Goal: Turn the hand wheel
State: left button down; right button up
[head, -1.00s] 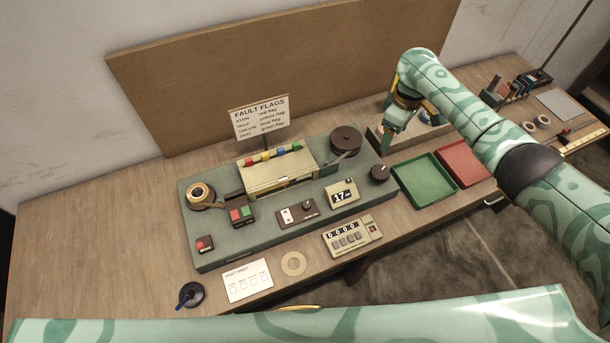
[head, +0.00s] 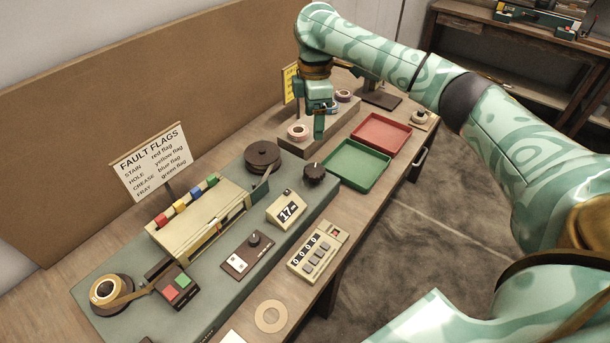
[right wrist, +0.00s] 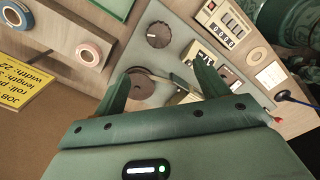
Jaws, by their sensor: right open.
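The hand wheel appears to be the dark, ridged knob (head: 314,174) at the right end of the green machine base (head: 225,278). It also shows in the right wrist view, at the upper middle (right wrist: 158,35). My right gripper (head: 311,120) is open and empty, pointing down by the tape stand, behind and apart from the knob in the head view. In the right wrist view its two spread fingers (right wrist: 160,85) frame the dark tape reel (right wrist: 139,84), with nothing held between them. The reel also shows in the head view (head: 262,155). My left gripper is not in view.
A green tray (head: 384,160) and a red tray (head: 408,127) lie right of the machine. The wooden stand (head: 293,149) with tape rolls is close to my right gripper. A counter box (head: 318,252) and a cardboard ring (head: 270,316) lie in front.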

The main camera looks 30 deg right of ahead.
jog(key=b, duration=0.3)
send_near(314, 169)
notch_tip(314, 169, down, 9)
jog(key=b, duration=0.4)
jog(key=shift+a, duration=0.1)
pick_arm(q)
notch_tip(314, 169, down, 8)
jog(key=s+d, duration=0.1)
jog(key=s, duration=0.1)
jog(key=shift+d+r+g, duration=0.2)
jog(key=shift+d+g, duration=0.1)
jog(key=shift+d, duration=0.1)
